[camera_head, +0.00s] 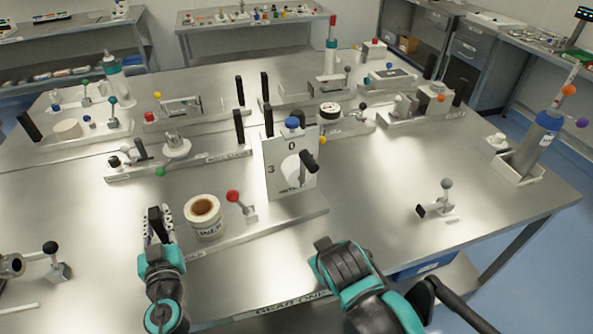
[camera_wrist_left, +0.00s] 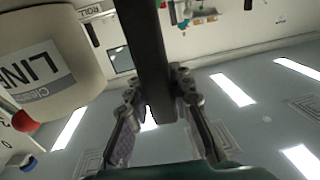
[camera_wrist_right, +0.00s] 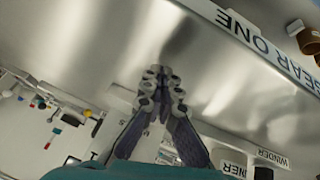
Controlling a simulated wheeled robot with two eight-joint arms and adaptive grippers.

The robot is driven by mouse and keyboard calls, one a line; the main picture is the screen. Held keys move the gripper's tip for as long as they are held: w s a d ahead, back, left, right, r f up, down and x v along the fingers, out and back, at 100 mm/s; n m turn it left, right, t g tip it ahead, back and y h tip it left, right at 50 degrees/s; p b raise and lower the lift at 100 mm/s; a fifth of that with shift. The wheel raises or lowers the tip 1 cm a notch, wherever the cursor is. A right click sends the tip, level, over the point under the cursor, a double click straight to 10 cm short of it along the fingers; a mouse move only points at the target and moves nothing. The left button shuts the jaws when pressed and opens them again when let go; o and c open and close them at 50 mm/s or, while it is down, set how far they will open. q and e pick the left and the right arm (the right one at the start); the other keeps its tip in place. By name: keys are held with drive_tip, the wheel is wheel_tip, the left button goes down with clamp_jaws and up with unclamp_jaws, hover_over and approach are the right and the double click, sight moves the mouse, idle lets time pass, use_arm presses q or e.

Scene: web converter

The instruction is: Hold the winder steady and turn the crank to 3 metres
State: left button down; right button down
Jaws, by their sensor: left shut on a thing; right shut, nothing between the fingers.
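The winder's pale dial panel (camera_head: 275,165) stands upright at mid-bench, marked 0 at the top and 3 at the left. Its crank has a black grip (camera_head: 308,161) at the panel's right side. A white liner roll (camera_head: 204,218) stands left of it and shows large in the left wrist view (camera_wrist_left: 45,65). My left gripper (camera_head: 158,228) is shut on a black upright handle (camera_wrist_left: 148,50) left of the roll. My right gripper (camera_wrist_right: 160,85) is shut and empty above the bench, in front and right of the panel; its fingertips are largely hidden in the head view.
A red-knobbed lever (camera_head: 234,197) stands between roll and panel. Several other fixtures with black handles crowd the bench behind. A small lever fixture (camera_head: 445,198) is at right, a bottle (camera_head: 538,140) at the right edge. The bench between panel and right fixture is clear.

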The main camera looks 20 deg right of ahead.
drive_tip(key=shift+w+n+h, duration=0.35)
drive_tip(key=shift+n+h, duration=0.25)
drive_tip(key=shift+n, duration=0.5)
drive_tip(key=r+n+h, duration=0.1)
drive_tip(key=w+r+n+h, duration=0.1)
drive_tip(key=n+h, duration=0.1)
drive_tip(key=shift+w+t, duration=0.3)
drive_tip(key=shift+t, duration=0.1)
wheel_tip(320, 180, up, 4)
drive_tip(key=w+a+n+t+h, duration=0.2)
drive_tip(key=n+t+h, duration=0.2)
drive_tip(key=t+h, duration=0.2)
drive_tip(key=t, duration=0.2)
approach(302, 170)
drive_tip(key=s+a+r, duration=0.3)
drive_tip(key=s+r, duration=0.1)
drive_tip(key=s, duration=0.1)
drive_tip(key=x, duration=0.9)
drive_tip(key=shift+d, duration=0.25)
drive_tip(key=shift+w, duration=0.2)
drive_tip(key=shift+d+r+m+g, duration=0.15)
drive_tip(key=shift+d+m+g, duration=0.15)
drive_tip(key=shift+d+g, duration=0.1)
